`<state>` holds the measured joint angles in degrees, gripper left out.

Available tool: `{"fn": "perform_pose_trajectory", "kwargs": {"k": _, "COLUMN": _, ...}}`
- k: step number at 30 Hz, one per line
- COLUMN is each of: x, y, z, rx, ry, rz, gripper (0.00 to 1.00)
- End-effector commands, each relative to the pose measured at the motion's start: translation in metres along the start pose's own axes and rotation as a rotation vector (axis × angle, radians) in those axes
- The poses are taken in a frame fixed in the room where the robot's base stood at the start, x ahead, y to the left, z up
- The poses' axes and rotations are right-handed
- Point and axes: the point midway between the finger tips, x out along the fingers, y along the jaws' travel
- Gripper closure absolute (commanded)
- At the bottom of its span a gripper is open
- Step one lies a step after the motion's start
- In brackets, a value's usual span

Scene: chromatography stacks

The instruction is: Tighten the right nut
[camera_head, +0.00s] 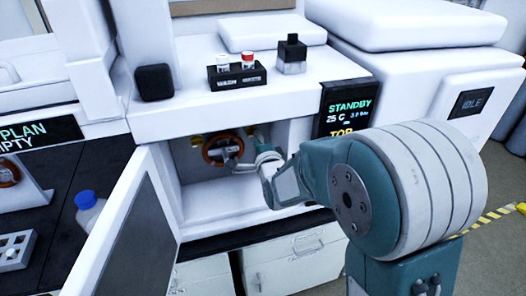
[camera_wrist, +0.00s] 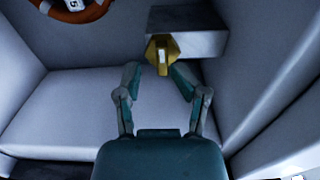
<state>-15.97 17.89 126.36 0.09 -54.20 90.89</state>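A brass hex nut (camera_wrist: 162,53) with a pale bar mark on its face sits on the front of a grey block (camera_wrist: 205,44) in the wrist view. My gripper (camera_wrist: 158,72) is open, with one finger low on each side of the nut. A gap shows between the fingertips, and I cannot tell whether either one touches the nut. In the head view my gripper (camera_head: 238,163) is inside the open white compartment, partly hidden by my wrist. A small brass piece (camera_head: 196,141) shows at the compartment's left. The right nut is not clear in that view.
An orange ring (camera_head: 212,154) stands at the compartment's back; its edge also shows in the wrist view (camera_wrist: 78,14). The compartment door (camera_head: 134,232) hangs open at left. A black vial rack (camera_head: 237,78) and a dark-capped bottle (camera_head: 291,58) stand on the ledge above.

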Motion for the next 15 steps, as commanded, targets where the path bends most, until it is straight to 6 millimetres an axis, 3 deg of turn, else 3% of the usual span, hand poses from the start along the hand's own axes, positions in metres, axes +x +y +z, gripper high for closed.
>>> {"fn": "perform_pose_trajectory", "kwargs": {"k": 9, "x": -0.067, "y": 0.000, "z": 0.000, "rx": 0.000, "ry": 0.000, "rz": 0.000, "gripper": 0.50}}
{"fn": "perform_pose_trajectory", "kwargs": {"k": 15, "x": -0.094, "y": 0.001, "z": 0.000, "rx": 0.000, "ry": 0.001, "rz": -0.001, "gripper": 0.50}}
